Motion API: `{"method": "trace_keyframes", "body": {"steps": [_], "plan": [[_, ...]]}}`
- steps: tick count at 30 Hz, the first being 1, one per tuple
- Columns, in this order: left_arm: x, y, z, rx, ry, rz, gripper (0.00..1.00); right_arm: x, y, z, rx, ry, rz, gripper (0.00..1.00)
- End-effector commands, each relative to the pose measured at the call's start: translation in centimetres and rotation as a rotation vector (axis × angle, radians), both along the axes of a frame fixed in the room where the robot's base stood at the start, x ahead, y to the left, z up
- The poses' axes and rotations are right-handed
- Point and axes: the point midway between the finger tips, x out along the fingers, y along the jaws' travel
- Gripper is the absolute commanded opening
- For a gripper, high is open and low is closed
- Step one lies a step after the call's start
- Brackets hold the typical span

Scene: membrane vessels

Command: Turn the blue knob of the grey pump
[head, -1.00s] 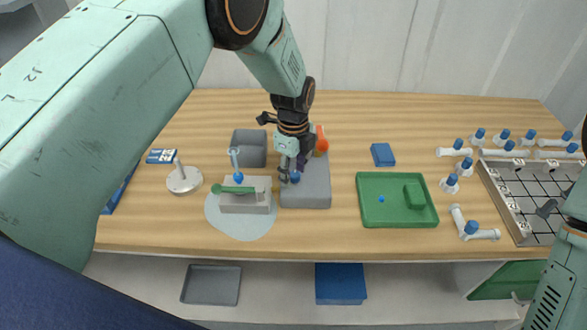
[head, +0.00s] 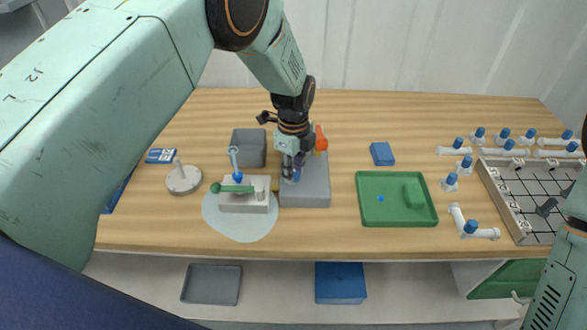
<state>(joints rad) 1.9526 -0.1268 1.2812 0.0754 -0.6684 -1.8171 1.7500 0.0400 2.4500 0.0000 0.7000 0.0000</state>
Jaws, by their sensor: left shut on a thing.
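The grey pump (head: 308,194) is a grey block in the middle of the table, with an orange-red part (head: 321,138) behind it. Its blue knob (head: 296,176) shows in part between the fingers of my left gripper (head: 291,174). My left gripper points down from above and is shut on the blue knob. The fingers hide some of the knob and of the pump's back left. My right arm (head: 558,265) shows only at the right edge; its gripper is out of view.
A small grey block with a green-handled part (head: 244,201) stands on a pale round mat (head: 240,230), close left of the pump. A grey bin (head: 249,147) is behind. A green tray (head: 372,213) lies right; a rack and several white pipe pieces are farther right.

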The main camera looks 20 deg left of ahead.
Motion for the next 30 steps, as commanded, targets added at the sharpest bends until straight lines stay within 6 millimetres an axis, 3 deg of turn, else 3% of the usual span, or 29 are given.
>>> {"method": "trace_keyframes", "body": {"steps": [11,30], "plan": [[-0.14,-0.14,-0.08,-0.002,0.005,0.156,0.0,0.0,0.0,0.16,0.0,0.0,0.0,0.4],[-0.06,-0.18,-0.1,-0.002,0.005,0.753,0.0,-0.01,0.0,0.24,0.0,0.0,0.0,0.4]]}}
